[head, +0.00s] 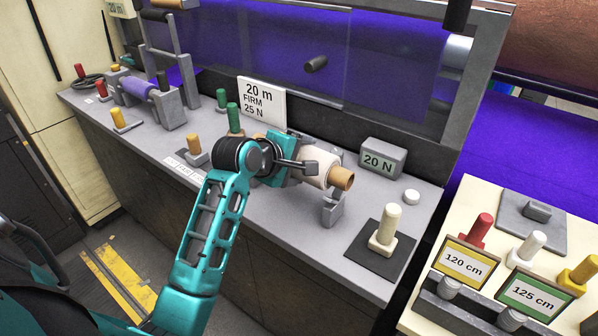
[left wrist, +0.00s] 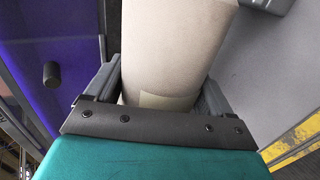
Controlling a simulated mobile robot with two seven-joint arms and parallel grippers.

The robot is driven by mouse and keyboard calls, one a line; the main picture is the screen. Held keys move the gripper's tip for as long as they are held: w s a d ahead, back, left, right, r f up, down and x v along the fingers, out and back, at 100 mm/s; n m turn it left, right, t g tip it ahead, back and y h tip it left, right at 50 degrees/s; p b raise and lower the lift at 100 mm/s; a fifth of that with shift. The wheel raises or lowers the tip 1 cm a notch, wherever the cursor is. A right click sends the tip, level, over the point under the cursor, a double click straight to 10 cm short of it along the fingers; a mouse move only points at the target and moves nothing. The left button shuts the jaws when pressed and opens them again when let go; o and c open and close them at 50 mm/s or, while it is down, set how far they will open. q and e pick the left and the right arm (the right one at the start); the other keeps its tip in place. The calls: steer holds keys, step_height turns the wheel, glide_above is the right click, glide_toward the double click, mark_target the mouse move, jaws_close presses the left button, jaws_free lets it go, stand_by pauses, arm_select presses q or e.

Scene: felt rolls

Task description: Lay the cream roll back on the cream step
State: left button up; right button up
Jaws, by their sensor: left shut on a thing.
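The cream roll (head: 316,166) has a tan core whose end (head: 342,179) sticks out at the right. My left gripper (head: 300,162) is shut on the cream roll, with its fingers on either side of it. The left wrist view also shows the cream roll (left wrist: 172,50) between the fingers. The roll is held over the grey bench, just above or at a small grey bracket (head: 332,209); I cannot tell whether they touch. My gripper and arm hide the roll's other end. I cannot make out a cream step for certain. My right gripper is not in view.
A cream peg (head: 386,228) stands on a dark square pad to the right. Behind it is a grey "20 N" box (head: 382,158). A white "20 m FIRM 25 N" sign (head: 262,101) and a green peg (head: 233,117) stand nearby. A purple roll (head: 137,88) rests at the left.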

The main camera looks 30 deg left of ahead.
arm_select(q)
steer(key=shift+r, duration=0.1)
stand_by(0.3)
steer(key=shift+r, duration=1.75)
steer(key=shift+f, duration=0.1)
